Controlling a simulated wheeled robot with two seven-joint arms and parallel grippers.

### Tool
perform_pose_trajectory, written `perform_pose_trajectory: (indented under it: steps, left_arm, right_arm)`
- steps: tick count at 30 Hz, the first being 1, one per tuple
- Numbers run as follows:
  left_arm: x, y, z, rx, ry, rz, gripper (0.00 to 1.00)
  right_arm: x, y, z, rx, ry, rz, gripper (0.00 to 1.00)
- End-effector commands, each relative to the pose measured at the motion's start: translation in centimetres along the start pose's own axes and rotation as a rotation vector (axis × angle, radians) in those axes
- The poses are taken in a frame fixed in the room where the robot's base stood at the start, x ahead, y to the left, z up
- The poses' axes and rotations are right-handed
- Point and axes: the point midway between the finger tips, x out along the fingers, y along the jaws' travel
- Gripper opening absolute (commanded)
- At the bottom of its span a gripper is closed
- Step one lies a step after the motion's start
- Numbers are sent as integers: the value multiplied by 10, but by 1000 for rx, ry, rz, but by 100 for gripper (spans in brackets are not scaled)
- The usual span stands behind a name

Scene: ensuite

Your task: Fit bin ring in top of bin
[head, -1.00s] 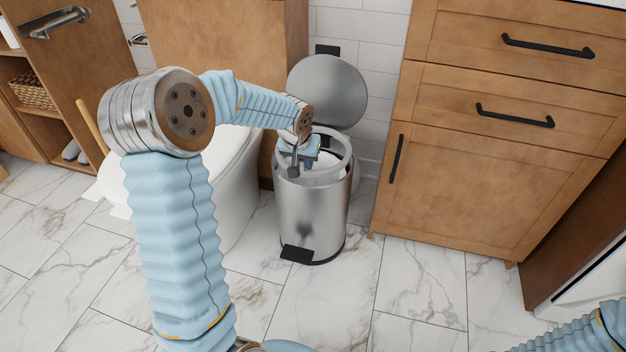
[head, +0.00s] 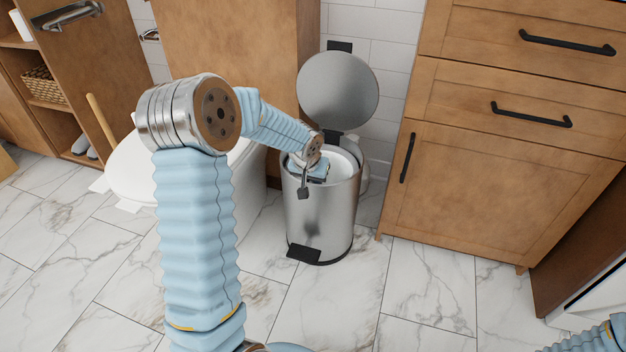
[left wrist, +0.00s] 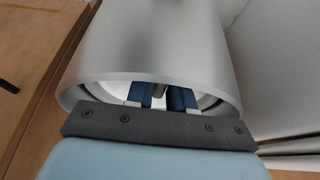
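The silver pedal bin (head: 322,222) stands on the floor with its round lid (head: 338,92) swung up behind it. A pale ring (head: 347,158) shows at the mouth of the bin, low and about level with the rim; its near left part is hidden by my left gripper. My left gripper (head: 317,172) reaches down at the near left side of the mouth. In the left wrist view the bin's steel wall (left wrist: 150,45) fills the top, and the blue fingers (left wrist: 162,97) show inside the opening. Whether they grip the ring is unclear. My right gripper is out of view.
A white toilet (head: 135,170) stands left of the bin, close to my left arm. A wooden cabinet (head: 490,190) with black handles stands to the right. A tiled wall is behind the bin. The marble floor in front is clear.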

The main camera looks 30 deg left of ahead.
Motion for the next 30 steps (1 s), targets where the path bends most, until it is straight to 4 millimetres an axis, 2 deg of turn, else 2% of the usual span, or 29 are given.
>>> perform_pose_trajectory:
  steps: [1,3,4,11,15,17,27,30]
  left_arm:
    - [0,0,0,0,0,0,31]
    - [0,0,0,0,0,0,41]
    - [0,0,0,0,0,0,42]
    - [-1,0,0,0,-1,0,42]
    - [-9,0,-3,0,1,0,42]
    - [-18,0,-3,0,2,0,42]
    - [-96,0,-3,-1,3,0,42]
    - [-112,0,-3,0,2,0,42]
  right_arm:
    - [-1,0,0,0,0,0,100]
    - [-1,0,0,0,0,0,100]
    - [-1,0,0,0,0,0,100]
    - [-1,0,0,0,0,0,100]
    - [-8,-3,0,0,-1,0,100]
    - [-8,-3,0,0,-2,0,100]
    - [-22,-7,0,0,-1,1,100]
    - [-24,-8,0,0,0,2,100]
